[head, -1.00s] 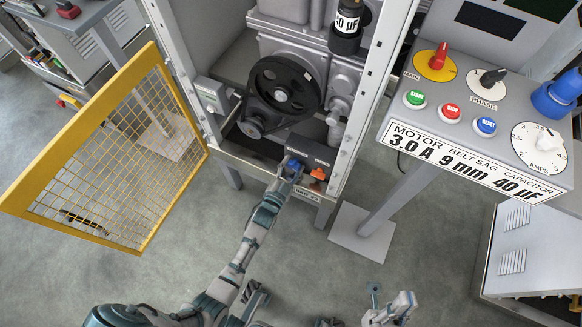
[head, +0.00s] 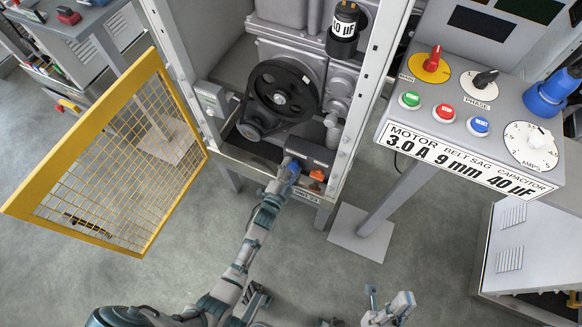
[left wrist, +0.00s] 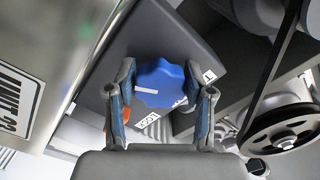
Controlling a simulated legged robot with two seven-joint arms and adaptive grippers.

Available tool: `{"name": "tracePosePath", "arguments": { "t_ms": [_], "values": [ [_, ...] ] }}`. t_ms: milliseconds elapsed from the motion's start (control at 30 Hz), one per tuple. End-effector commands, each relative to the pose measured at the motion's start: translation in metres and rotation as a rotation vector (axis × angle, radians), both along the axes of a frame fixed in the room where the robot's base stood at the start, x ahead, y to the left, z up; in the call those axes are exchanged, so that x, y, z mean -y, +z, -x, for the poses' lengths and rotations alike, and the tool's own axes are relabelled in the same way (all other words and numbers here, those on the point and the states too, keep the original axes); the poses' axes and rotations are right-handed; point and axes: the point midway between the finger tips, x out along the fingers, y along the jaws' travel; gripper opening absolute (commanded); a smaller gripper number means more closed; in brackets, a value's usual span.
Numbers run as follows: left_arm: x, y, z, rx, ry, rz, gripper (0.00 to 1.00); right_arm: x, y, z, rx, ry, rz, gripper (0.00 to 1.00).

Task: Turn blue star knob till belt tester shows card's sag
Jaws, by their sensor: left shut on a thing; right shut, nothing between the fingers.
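The blue star knob (left wrist: 162,84) sits on a dark block (head: 312,154) low in the open cabinet; a white line marks its face. My left gripper (left wrist: 160,76) is shut on the knob, one finger on each side; the knob also shows in the head view (head: 293,167), partly covered by the gripper. The card (head: 470,163) on the console reads belt sag 9 mm, with motor 3.0 A and capacitor 40 µF. A small pale box (head: 211,99) is on the cabinet's left post; I cannot read any sag value. My right gripper (head: 399,308) is shut and empty, low over the floor.
A black belt pulley (head: 283,88) is above the knob. An orange part (head: 317,175) is just right of the knob. The yellow mesh door (head: 105,165) stands open at left. The console (head: 490,110) with buttons and dials is at right. Floor in front is clear.

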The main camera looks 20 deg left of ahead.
Motion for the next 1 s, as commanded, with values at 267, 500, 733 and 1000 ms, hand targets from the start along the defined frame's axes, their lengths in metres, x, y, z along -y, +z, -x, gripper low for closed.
{"name": "tracePosePath", "arguments": {
  "t_ms": [267,500,733,1000],
  "values": [
    [0.002,-0.002,0.001,-0.005,-0.002,0.002,0.78,0.000,-0.001,0.000,-0.002,0.000,0.000,0.00],
    [0.001,-0.001,0.002,-0.002,-0.002,0.001,0.78,-0.001,-0.001,0.000,0.001,0.006,0.011,0.00],
    [0.000,-0.003,0.032,-0.004,-0.001,0.000,0.78,-0.001,0.001,0.002,0.004,0.005,0.008,0.00],
    [-0.001,-0.003,0.091,-0.006,-0.002,0.001,0.78,-0.001,0.001,0.002,0.004,0.003,0.006,0.00]
  ]
}}
